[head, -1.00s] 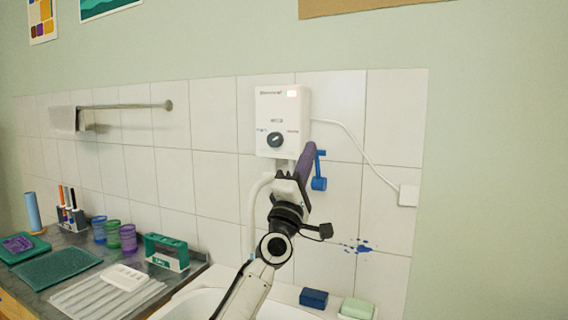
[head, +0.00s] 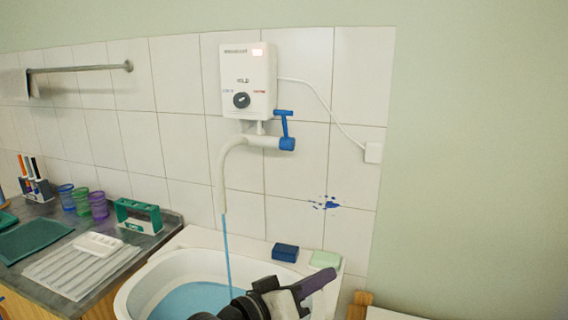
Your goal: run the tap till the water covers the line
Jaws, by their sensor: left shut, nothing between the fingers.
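The tap (head: 265,140) comes out under a white wall heater, with a blue lever (head: 284,124) that stands up from its blue end. A thin blue stream of water (head: 227,255) falls from the spout (head: 221,185) into the white basin (head: 165,268). Blue water (head: 190,301) lies in the basin. I cannot make out a line on the basin wall; the near part is cut off and partly hidden by my arm. My left gripper (head: 318,283), with purple fingers, is shut and empty over the basin's right side, well below the lever. My right gripper is not in view.
A dark blue sponge (head: 285,252) and a pale green soap block (head: 326,260) lie on the basin's back rim.

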